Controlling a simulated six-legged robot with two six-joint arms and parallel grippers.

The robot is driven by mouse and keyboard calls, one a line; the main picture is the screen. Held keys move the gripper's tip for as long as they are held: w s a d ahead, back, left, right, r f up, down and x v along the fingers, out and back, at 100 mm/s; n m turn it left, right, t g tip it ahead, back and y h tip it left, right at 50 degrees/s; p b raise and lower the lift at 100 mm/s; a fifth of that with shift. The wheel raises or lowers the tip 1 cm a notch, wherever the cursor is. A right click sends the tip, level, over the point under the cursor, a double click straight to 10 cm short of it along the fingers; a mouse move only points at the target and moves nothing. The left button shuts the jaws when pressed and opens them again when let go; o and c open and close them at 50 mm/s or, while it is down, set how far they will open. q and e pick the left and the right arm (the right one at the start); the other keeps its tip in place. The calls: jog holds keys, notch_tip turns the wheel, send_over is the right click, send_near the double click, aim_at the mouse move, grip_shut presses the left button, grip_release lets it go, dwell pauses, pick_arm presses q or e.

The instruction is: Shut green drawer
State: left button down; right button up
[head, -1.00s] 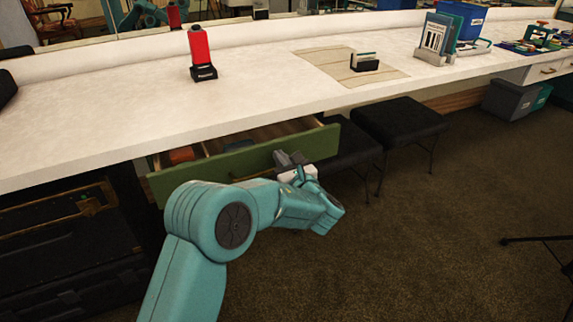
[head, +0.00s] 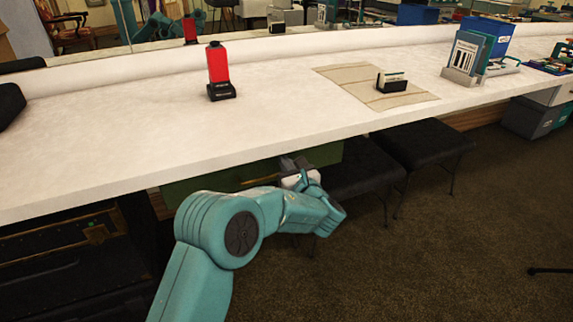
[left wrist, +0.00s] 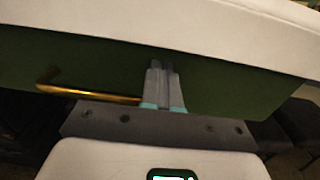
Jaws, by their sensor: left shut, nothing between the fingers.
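The green drawer (head: 212,183) is under the white counter, its front now close beneath the counter edge, with no open interior showing. Its brass handle (head: 262,180) shows left of my gripper and also in the left wrist view (left wrist: 88,94). My left gripper (head: 290,163) is shut and empty, its fingertips at the green front, to the right of the handle. In the left wrist view the closed fingers (left wrist: 162,68) point at the green front; whether they touch it I cannot tell. My arm hides part of the drawer's lower edge. My right gripper is not in view.
The white counter (head: 300,110) runs above the drawer, holding a red dispenser-like item (head: 218,66), a striped mat (head: 418,98) and a card holder (head: 391,84). Black stools (head: 425,140) stand right of the drawer. A dark cabinet (head: 70,262) is at lower left. Carpet at right is open.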

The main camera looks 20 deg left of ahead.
pick_arm(q)
jog(key=shift+w+a+r, duration=0.15)
jog(key=shift+a+r, duration=0.05)
jog(key=shift+r, duration=0.1)
dwell(0.4)
